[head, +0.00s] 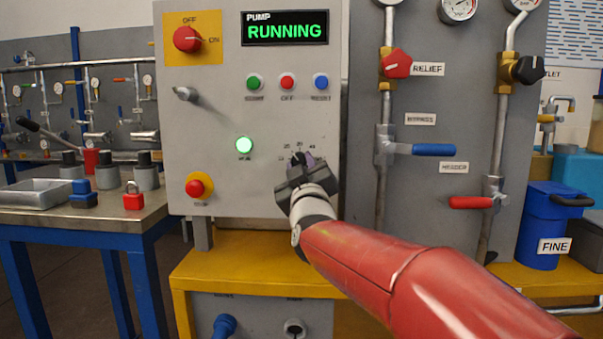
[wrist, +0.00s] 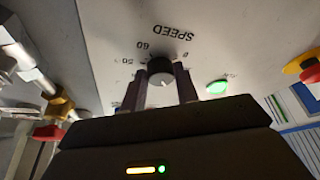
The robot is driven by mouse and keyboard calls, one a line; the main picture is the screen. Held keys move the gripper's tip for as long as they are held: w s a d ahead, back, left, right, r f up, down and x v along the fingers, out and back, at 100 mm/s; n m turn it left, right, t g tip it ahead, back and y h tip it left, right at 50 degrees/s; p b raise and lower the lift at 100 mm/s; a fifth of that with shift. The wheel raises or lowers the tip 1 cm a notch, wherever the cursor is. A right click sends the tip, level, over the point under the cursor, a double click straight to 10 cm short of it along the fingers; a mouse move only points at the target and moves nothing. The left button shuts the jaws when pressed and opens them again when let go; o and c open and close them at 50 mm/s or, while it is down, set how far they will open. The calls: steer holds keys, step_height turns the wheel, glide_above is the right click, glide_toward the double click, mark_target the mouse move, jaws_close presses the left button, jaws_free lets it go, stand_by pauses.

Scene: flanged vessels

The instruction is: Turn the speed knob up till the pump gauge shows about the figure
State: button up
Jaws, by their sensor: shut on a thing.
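The speed knob (wrist: 161,71) is a black dial on the grey panel, with SPEED and scale figures printed around it in the wrist view. My gripper (wrist: 160,88) has a finger on each side of the knob and is shut on it. In the head view my gripper (head: 303,168) is at the panel's lower right and hides most of the knob.
Around the knob are a lit green lamp (head: 244,144), a red stop button (head: 195,187) on yellow, three push buttons and a red rotary switch (head: 187,39). Right of it are valves with a blue handle (head: 433,150) and a red handle (head: 471,202). A bench (head: 75,222) stands left.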

steer(key=o, duration=1)
steer(key=shift+c, duration=0.2)
steer(key=b+v, duration=0.1)
steer(key=v, duration=0.6)
steer(key=shift+s+f, duration=0.15)
steer(key=shift+s, duration=0.2)
steer(key=s+d+f+m+g+h+p, duration=0.1)
steer(key=s+d+f+m+g+p, duration=0.1)
steer(key=s+d+f+g, duration=0.3)
steer(key=s+d+f+m+g+h+p, duration=0.1)
steer(key=s+d+f+m+g, duration=0.2)
steer(key=s+f, duration=0.7)
steer(key=s+d+f+m+g+h+p, duration=0.1)
steer(key=s+d+f+m+g+p, duration=0.1)
steer(key=s+d+f+g, duration=0.6)
steer(key=s+m, duration=0.1)
steer(key=s, duration=0.4)
steer(key=shift+d+h+p, duration=0.25)
steer(key=shift+h+p, duration=0.05)
steer(key=shift+h, duration=0.1)
